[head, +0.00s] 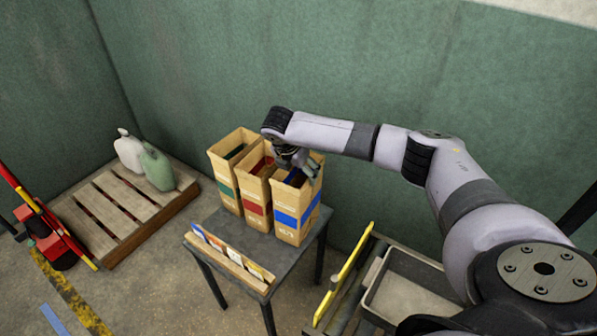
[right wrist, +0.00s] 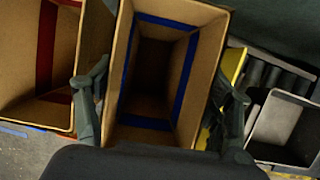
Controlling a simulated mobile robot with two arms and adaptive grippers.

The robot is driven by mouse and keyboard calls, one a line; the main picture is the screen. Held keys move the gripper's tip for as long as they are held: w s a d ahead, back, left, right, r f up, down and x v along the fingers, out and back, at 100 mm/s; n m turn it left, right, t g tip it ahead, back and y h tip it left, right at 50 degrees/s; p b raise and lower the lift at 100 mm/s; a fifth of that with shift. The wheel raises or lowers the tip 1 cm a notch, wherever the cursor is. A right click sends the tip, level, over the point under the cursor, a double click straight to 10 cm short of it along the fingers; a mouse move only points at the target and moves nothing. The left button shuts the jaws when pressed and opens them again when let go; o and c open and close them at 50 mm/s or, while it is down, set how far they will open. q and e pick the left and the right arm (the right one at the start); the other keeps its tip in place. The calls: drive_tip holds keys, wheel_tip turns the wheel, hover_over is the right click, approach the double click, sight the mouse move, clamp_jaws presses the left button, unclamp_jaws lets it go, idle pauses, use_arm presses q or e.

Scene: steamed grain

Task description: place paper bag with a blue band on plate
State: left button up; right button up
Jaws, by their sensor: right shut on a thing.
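The paper bag with a blue band (head: 291,221) is tall, brown and open at the top, and stands upright at the right end of a row on the small grey table. My right gripper (head: 299,165) is at its top rim. In the right wrist view the fingers (right wrist: 163,100) lie on the two sides of this bag (right wrist: 150,135), shut on it. I see into its dark inside, where the blue band also shows. No thing is clearly a plate; a grey shallow tray (head: 372,303) lies to the right, and I cannot tell whether it is meant. My left gripper is not in view.
A red-banded bag (head: 256,209) and a green-banded bag (head: 227,189) stand close on the left. A card rack (head: 228,263) lies along the front of the table (head: 238,228). A yellow rail (head: 343,275) stands between table and tray.

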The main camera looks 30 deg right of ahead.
drive_tip(key=shift+f, duration=0.65)
drive_tip(key=shift+f, duration=0.3)
drive_tip(key=o, duration=1.6)
